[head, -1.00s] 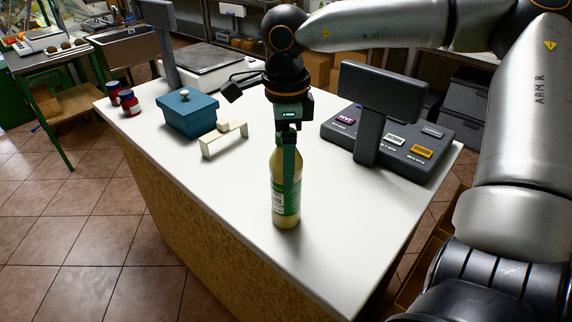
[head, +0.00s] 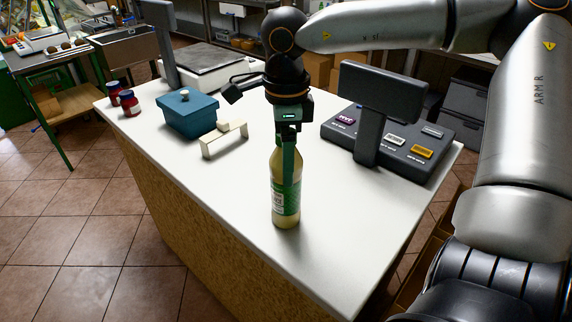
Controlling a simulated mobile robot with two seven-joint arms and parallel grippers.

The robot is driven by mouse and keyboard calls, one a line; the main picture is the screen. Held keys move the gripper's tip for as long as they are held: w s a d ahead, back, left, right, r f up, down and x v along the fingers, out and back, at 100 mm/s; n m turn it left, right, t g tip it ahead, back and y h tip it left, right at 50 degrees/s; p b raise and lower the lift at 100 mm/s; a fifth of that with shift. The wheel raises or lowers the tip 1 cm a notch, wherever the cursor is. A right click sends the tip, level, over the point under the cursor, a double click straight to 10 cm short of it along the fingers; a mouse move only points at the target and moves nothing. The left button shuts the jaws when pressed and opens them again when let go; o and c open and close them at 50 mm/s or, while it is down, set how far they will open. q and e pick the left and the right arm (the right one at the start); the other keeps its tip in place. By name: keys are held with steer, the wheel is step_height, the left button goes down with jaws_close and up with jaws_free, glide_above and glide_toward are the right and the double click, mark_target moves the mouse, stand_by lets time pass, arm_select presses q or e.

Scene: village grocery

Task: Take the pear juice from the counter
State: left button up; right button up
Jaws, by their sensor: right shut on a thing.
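The pear juice is a bottle (head: 285,213) of pale yellowish liquid with a green and white label. It stands upright on the white counter (head: 340,255), near its front. My right gripper (head: 286,165) comes down on it from above and is shut on it, with a green finger lying along the bottle's near side. The gripper hides the bottle's neck and top. I cannot tell whether the bottle's base touches the counter or is just above it. My left gripper is not in view.
A dark cash register (head: 385,140) stands on the right. The counter's front is clear.

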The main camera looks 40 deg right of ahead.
jaws_close()
steer(key=shift+w+r, duration=0.1)
steer(key=shift+r, duration=0.1)
